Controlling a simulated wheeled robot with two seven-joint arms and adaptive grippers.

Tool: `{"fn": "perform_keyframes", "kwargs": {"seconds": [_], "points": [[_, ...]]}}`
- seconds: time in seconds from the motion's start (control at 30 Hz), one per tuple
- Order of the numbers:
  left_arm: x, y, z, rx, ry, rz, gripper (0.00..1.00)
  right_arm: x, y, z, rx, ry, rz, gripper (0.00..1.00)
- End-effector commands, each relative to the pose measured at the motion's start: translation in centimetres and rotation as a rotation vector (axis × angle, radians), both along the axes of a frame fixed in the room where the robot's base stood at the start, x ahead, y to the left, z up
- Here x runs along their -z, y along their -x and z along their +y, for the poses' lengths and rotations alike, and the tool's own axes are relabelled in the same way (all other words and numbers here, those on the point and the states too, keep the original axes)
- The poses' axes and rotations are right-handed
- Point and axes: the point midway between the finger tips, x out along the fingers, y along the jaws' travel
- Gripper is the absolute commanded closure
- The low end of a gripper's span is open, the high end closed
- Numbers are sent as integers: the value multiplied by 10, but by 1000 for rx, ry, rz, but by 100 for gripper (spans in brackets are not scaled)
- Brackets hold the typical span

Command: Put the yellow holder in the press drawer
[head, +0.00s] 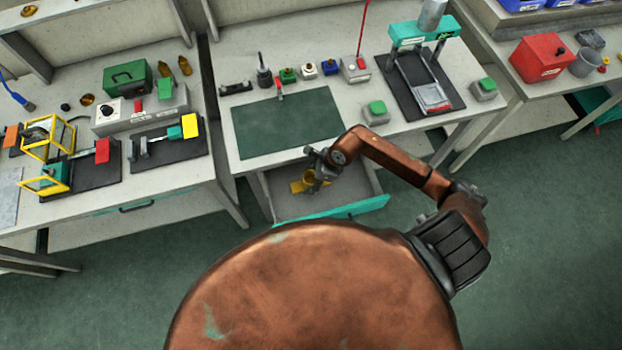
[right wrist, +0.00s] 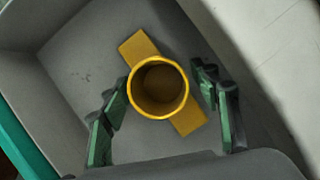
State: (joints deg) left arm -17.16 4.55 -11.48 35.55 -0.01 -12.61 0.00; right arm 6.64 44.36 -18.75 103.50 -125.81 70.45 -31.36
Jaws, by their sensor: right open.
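The yellow holder (right wrist: 159,87) is a round open cup on a flat yellow bar. It stands upright on the grey floor of the open drawer; it also shows in the head view (head: 297,187). The drawer (head: 347,187) has a teal front and is pulled out under the middle table. My right gripper (head: 319,166) is over the drawer. In the right wrist view its green-padded fingers (right wrist: 165,110) are open, one on each side of the holder, with gaps to the cup. My left gripper is not in view.
A green mat (head: 288,122) lies on the table above the drawer. A press (head: 420,65) with a teal top stands at the table's right, and a green button box (head: 376,112) near its front edge. Free drawer floor surrounds the holder.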

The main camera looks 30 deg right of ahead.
Motion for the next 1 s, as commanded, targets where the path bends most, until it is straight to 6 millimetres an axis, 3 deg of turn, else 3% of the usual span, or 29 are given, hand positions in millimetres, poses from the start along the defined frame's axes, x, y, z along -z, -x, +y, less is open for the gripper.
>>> {"fn": "perform_keyframes", "kwargs": {"seconds": [0.17, 0.6, 0.8, 1.0], "points": [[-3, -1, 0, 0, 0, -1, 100, -16, 3, -6, 0, 2, -3, 44], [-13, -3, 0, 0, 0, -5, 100, -95, 22, -32, -1, 3, -2, 44], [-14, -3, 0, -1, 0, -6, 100, -110, 27, -37, 0, 1, 1, 44], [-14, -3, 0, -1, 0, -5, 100, -112, 27, -37, 1, -1, 1, 44]]}}
